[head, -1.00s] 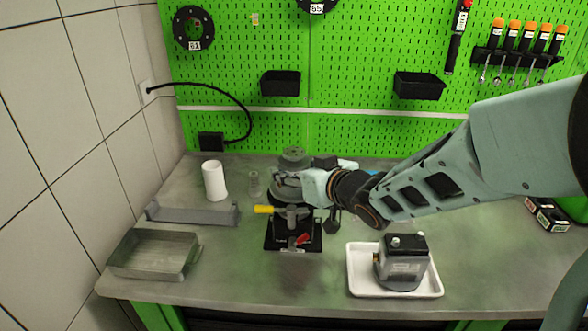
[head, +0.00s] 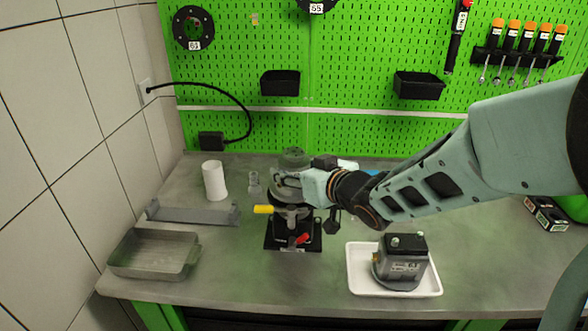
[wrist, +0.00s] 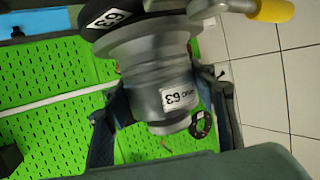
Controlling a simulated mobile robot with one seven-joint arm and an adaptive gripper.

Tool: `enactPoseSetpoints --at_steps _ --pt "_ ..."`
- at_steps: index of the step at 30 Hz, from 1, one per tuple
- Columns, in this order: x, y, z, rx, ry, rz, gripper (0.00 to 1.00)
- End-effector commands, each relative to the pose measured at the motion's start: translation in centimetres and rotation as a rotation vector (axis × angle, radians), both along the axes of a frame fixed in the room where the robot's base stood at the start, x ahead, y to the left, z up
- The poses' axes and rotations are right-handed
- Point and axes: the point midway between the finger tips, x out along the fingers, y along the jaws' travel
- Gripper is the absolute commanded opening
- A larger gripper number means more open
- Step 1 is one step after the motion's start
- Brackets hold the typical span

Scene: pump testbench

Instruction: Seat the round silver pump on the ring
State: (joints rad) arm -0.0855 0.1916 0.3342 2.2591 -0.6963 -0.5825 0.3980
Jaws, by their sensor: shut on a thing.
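The round silver pump (head: 293,157) stands upright above the black stand (head: 291,234) on the bench, partly hidden by my gripper. In the wrist view the pump (wrist: 158,72) appears upside down with a "63" label. My gripper (head: 290,184) is shut on the pump's body from the right; its fingers (wrist: 165,108) lie on both sides of it in the wrist view. The pump's wide end is at the dark ring (wrist: 128,36), also labelled 63, and lined up with it. I cannot tell whether a small gap is left between them.
A square pump (head: 403,262) sits in a white tray (head: 354,285) to the right. A metal tray (head: 128,268), grey channel (head: 190,215) and white cylinder (head: 214,180) stand left. The front middle is clear.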

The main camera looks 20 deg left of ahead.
Motion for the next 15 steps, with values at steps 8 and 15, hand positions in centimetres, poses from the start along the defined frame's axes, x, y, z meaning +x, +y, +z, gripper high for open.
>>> enactPoseSetpoints --at_steps 8,15 --pt "0.14 0.14 0.43 0.008 -0.010 0.001 0.00" --pt "0.14 0.14 0.13 0.008 -0.010 0.001 0.00"
